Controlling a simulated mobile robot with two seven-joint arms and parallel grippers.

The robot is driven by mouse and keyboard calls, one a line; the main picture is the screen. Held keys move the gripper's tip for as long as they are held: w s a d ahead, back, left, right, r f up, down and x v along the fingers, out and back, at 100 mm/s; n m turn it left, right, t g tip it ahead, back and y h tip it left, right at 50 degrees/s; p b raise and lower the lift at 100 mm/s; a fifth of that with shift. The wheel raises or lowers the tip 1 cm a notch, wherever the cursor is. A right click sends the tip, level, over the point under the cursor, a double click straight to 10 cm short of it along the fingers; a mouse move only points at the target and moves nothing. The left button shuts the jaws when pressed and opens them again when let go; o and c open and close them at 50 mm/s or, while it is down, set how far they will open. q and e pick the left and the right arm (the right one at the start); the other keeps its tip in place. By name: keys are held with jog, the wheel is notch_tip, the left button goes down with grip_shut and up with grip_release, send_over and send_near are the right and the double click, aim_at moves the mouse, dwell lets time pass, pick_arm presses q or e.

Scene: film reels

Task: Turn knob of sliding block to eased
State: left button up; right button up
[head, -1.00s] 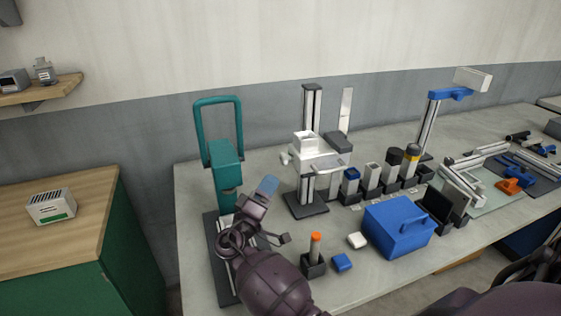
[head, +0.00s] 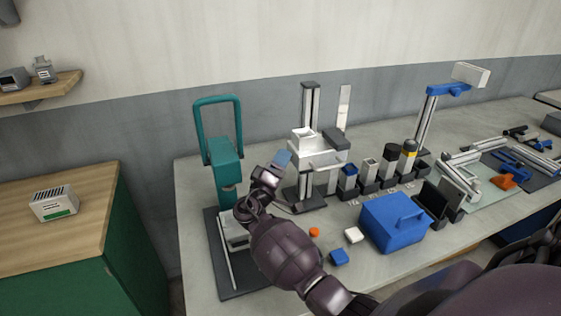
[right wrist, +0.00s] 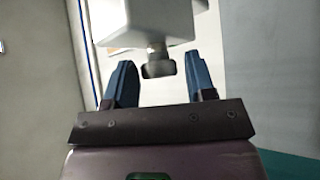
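The white sliding block (head: 318,150) sits on an upright metal rail with a dark base. In the right wrist view the white block (right wrist: 148,15) fills the top, and a dark knob (right wrist: 158,66) on a short stem sticks out below it. My right gripper (head: 280,160) is at the left side of the block in the head view and hides the knob there. In the right wrist view its two blue fingers (right wrist: 162,72) are apart, one on each side of the knob, with gaps visible on both sides. My left gripper is out of view.
A teal press-like frame (head: 226,165) stands left of my right arm. A blue box (head: 392,225), a small white block (head: 354,235) and a blue block (head: 339,257) lie to the right. Several holders with cylinders stand behind the box.

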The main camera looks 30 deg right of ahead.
jog(key=c, duration=0.6)
jog(key=shift+c, duration=0.2)
